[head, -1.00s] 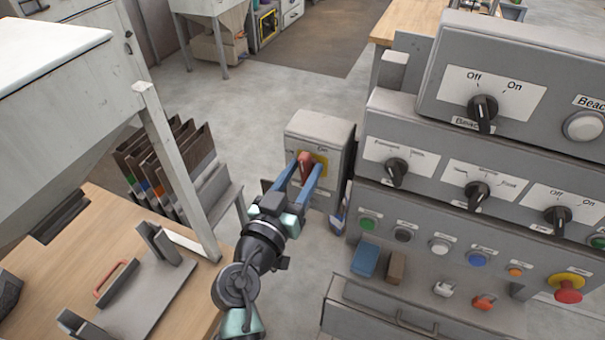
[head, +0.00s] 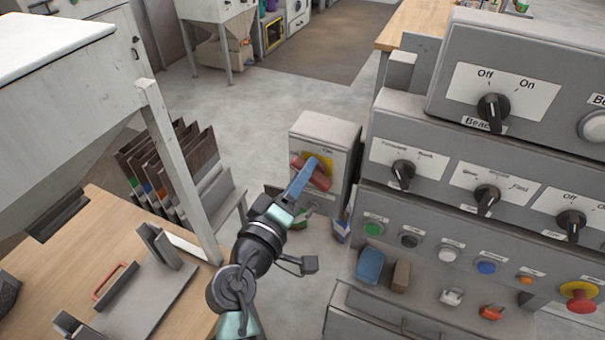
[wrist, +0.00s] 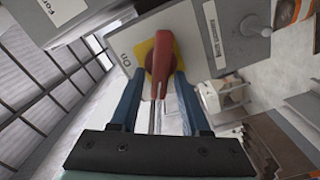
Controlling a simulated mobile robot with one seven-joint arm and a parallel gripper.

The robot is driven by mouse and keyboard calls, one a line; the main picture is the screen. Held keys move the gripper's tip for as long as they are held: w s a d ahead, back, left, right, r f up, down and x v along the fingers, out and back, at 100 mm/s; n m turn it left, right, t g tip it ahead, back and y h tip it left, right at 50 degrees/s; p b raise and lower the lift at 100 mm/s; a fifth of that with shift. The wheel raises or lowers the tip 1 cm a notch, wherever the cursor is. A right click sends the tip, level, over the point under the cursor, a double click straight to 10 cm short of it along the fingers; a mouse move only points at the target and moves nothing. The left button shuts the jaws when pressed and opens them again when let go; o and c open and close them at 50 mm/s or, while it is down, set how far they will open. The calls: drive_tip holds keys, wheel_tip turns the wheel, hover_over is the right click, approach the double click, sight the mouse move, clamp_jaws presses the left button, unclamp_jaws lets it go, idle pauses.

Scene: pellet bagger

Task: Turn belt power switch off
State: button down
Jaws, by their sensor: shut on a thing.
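The belt power switch is a grey box (head: 328,128) with a yellow plate (head: 324,162) and a red rotary handle (head: 321,180). It stands left of the large control panel. In the head view the handle slants from upper left to lower right, and "On" is printed at the plate's upper right. My gripper (head: 309,167) is shut on the red handle. In the wrist view the red handle (wrist: 161,72) lies between the two blue fingers of my gripper (wrist: 158,84), with "On" to its left. The Off mark is not readable.
The grey control panel (head: 420,215) with several knobs and buttons stands close on the right. A rack of upright boards (head: 190,175) and a wooden bench (head: 65,245) are on the left. Clear floor (head: 235,95) lies behind the switch box.

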drive_tip(key=n, duration=0.3)
drive_tip(key=n+p, duration=0.1)
drive_tip(key=n, duration=0.1)
drive_tip(key=shift+a+f+n, duration=0.1)
drive_tip(key=shift+f+n, duration=0.2)
idle(0.4)
drive_tip(key=c, duration=0.7)
unclamp_jaws()
drive_tip(key=shift+b+v, duration=1.35)
drive_tip(key=shift+v, duration=5.15)
drive_tip(key=shift+f, duration=0.1)
